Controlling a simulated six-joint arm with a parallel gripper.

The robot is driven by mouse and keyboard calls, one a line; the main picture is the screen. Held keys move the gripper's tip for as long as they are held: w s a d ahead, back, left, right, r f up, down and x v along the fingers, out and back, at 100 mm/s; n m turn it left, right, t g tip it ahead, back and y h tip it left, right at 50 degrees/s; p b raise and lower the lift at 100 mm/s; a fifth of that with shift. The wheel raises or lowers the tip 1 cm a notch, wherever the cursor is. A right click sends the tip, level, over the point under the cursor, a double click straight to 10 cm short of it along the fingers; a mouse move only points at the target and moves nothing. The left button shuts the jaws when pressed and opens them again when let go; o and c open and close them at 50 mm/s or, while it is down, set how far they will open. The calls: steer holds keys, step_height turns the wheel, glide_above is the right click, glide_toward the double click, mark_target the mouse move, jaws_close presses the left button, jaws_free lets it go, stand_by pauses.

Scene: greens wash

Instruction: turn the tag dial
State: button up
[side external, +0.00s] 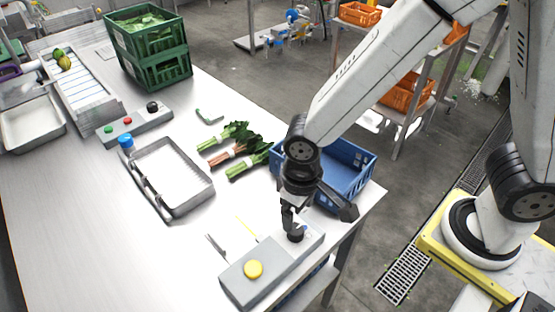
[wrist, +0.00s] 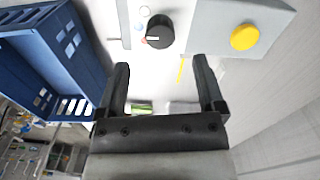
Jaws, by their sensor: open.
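The side view shows the same dial (side external: 296,236), box (side external: 238,288) and yellow button (side external: 253,269) at the near end of the table. My gripper (wrist: 160,62) is open and empty. In the wrist view its two fingertips lie either side of the dial's line, with the dial just beyond them. In the side view my gripper (side external: 292,220) is close over the dial; I cannot tell whether it touches.
A blue crate (side external: 352,177) stands close beside my gripper. Bunched greens (side external: 249,165), a wire-mesh tray (side external: 172,182) and another control box (side external: 136,127) lie farther back. Stacked green crates (side external: 150,55) stand at the back. Thin yellow and dark strips lie by the dial box.

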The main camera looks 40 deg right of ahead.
steer(key=shift+r, duration=0.8)
steer(key=shift+w+d, duration=0.2)
steer(key=shift+d, duration=0.35)
steer(key=d+r+m+t, duration=0.2)
steer(key=d, duration=1.4)
steer(key=shift+w+d+r+t, duration=0.15)
steer(key=shift+w+d+t, duration=0.15)
steer(key=shift+w, duration=0.15)
